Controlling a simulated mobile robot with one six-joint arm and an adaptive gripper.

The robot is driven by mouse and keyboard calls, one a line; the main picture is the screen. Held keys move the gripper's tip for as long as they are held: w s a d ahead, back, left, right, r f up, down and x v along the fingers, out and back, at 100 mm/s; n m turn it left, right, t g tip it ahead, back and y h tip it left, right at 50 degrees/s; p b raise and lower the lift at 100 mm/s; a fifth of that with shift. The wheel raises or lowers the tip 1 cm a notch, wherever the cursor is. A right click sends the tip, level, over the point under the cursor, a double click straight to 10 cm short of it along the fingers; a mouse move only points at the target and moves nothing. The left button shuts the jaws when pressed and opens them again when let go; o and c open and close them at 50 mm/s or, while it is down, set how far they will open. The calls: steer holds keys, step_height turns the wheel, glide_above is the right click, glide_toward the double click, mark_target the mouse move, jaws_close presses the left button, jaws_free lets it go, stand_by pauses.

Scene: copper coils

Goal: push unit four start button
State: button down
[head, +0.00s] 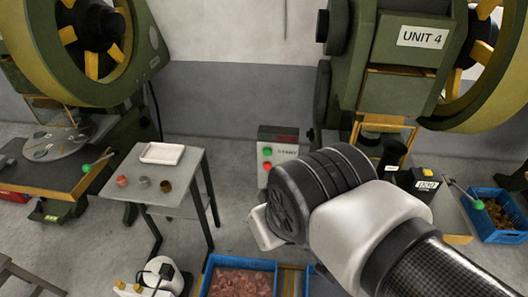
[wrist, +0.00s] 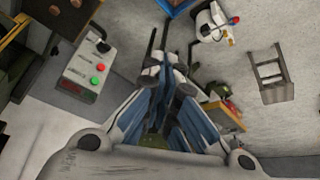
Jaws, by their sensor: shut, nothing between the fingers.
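The UNIT 4 machine (head: 400,50) stands at the right in the head view. Left of its base is a grey control box (head: 284,153) with a green start button (head: 267,151), labelled START, above a red button (head: 267,166). My gripper (head: 262,228) is below and in front of this box, shut and empty, apart from the buttons. In the wrist view a box with a green button (wrist: 102,67) and a red button (wrist: 97,81) lies to the left of my shut fingers (wrist: 164,75). My arm hides part of the machine's base in the head view.
A small grey table (head: 150,197) with a white tray (head: 162,153) and several small pieces stands left of centre. A blue crate (head: 243,264) of copper-coloured pieces is on the floor. Another blue crate (head: 498,235) is at right. A stool (wrist: 270,72) shows in the wrist view.

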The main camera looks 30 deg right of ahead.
mark_target(267, 152)
steer(key=w+d+f+n+t+h+b, duration=0.1)
steer(key=w+d+f+n+t, duration=0.3)
steer(key=w, duration=0.7)
steer(key=w+d+f+n+h+b, duration=0.1)
steer(key=w+d+f, duration=0.2)
steer(key=w+d, duration=0.5)
steer(key=w+f+n+t+y+b, duration=0.1)
steer(key=w+f+n+t+y, duration=0.5)
steer(key=f, duration=0.6)
steer(key=shift+w+d+f+n+t+b, duration=0.15)
steer(key=shift+w+f+n+t+b, duration=0.3)
steer(key=shift+w+t, duration=0.45)
steer(key=shift+w+r, duration=0.1)
steer(key=shift+w, duration=0.1)
steer(key=w+d, duration=0.5)
steer(key=w, duration=0.2)
